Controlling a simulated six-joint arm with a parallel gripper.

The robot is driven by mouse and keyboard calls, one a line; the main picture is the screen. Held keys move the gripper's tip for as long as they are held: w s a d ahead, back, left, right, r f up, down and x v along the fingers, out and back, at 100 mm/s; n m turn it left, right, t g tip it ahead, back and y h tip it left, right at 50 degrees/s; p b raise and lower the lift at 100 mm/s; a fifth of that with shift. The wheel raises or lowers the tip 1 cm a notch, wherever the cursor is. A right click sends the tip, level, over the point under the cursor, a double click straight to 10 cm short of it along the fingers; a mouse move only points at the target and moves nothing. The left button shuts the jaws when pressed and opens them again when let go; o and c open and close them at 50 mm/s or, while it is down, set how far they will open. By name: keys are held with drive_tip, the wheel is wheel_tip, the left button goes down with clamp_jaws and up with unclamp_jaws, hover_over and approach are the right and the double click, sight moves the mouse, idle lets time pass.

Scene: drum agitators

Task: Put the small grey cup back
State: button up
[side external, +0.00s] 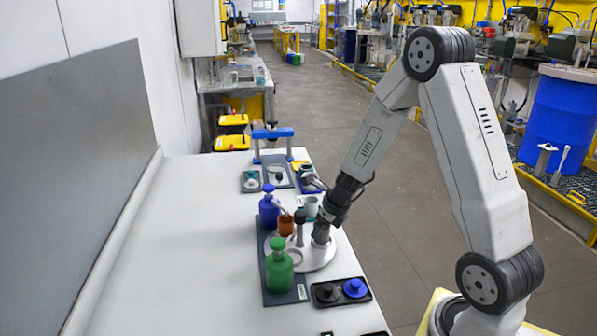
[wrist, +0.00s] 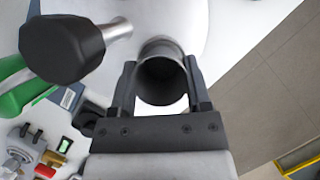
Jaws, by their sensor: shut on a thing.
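The small grey cup (wrist: 162,78) sits between the two fingers of my gripper (wrist: 160,66) in the wrist view. Its open mouth faces the camera and its inside is dark. The fingers are shut on its sides. In the side view the cup (side external: 320,236) is a small grey cylinder at the tip of my gripper, over the right part of a round white plate (side external: 318,261). I cannot tell whether its bottom touches the plate. A pale ring (side external: 294,257) shows on the plate, left of the cup.
A black-topped post (side external: 300,222) stands close left of the cup; its black knob (wrist: 62,48) looms in the wrist view. A black tray (side external: 341,301) lies in front. The table's left side is clear.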

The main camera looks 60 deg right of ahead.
drive_tip(key=shift+f, duration=0.25)
drive_tip(key=shift+f, duration=0.15)
drive_tip(key=o, duration=1.3)
drive_tip(key=shift+c, duration=0.2)
drive_tip(key=shift+r, duration=0.2)
drive_tip(key=shift+s+r, duration=0.2)
drive_tip(key=shift+r, duration=0.3)
drive_tip(key=v, duration=1)
drive_tip(key=shift+r, duration=0.4)
drive_tip(key=shift+s, duration=0.2)
